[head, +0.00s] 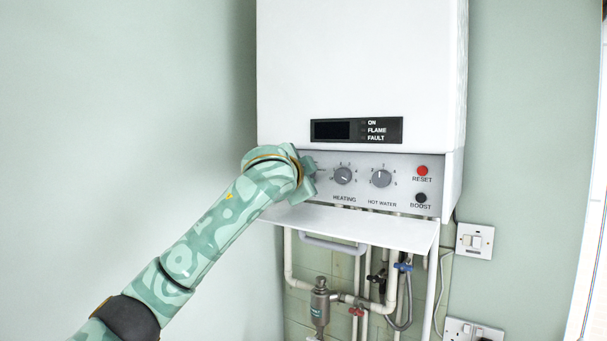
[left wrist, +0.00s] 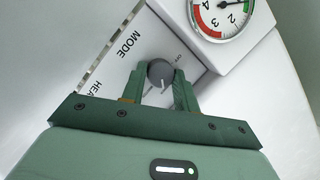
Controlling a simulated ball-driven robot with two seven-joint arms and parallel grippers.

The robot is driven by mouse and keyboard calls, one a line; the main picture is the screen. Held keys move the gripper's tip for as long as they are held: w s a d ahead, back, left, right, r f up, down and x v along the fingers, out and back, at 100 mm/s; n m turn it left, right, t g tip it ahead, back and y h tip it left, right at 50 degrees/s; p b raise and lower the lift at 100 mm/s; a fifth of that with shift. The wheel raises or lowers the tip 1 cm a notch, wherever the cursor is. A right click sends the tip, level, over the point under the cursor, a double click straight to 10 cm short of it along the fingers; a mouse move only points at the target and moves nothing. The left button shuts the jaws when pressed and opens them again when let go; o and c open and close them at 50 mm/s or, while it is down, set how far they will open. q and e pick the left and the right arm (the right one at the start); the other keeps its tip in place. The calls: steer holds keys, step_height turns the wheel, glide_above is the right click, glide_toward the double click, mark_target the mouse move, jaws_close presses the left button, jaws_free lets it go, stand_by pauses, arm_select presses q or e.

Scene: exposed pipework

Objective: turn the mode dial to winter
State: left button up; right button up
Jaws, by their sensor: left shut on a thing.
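The mode dial (left wrist: 160,71) is a round grey knob with a pale pointer line, next to the printed word MODE in the left wrist view. My left gripper (left wrist: 159,80) has one green finger on each side of it and is shut on it. The small print around the dial is partly covered, and I cannot read its setting. In the head view my left gripper (head: 311,178) is at the left end of the boiler's control panel (head: 400,171) and hides the mode dial. My right gripper is not in view.
The heating dial (head: 343,175) and hot water dial (head: 381,178) sit to the right, then the red reset (head: 422,171) and black boost (head: 421,198) buttons. A lowered white flap (head: 370,224) juts out below. A pressure gauge (left wrist: 221,12) is near the mode dial.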

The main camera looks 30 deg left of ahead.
arm_select(q)
steer(key=m, duration=0.2)
steer(key=m+t, duration=0.1)
steer(key=m, duration=0.2)
steer(key=shift+f+t+y, duration=0.15)
steer(key=shift+t+y, duration=0.15)
steer(key=shift+d+f+m, duration=0.1)
steer(key=shift+f+m, duration=0.05)
steer(key=shift+m, duration=0.45)
steer(key=shift+f, duration=0.15)
steer(key=o, duration=1)
steer(key=shift+c, duration=0.2)
steer(key=shift+s+d+r, duration=0.1)
steer(key=shift+s+r, duration=0.1)
steer(key=shift+s, duration=0.1)
steer(key=shift+s+f+b, duration=0.2)
steer(key=shift+s+b, duration=0.15)
steer(key=s+d+b, duration=0.2)
steer(key=s+b, duration=0.3)
steer(key=s, duration=1)
steer(key=shift+s+d+f, duration=0.2)
steer(key=shift+d+f, duration=0.15)
steer(key=shift+f, duration=0.1)
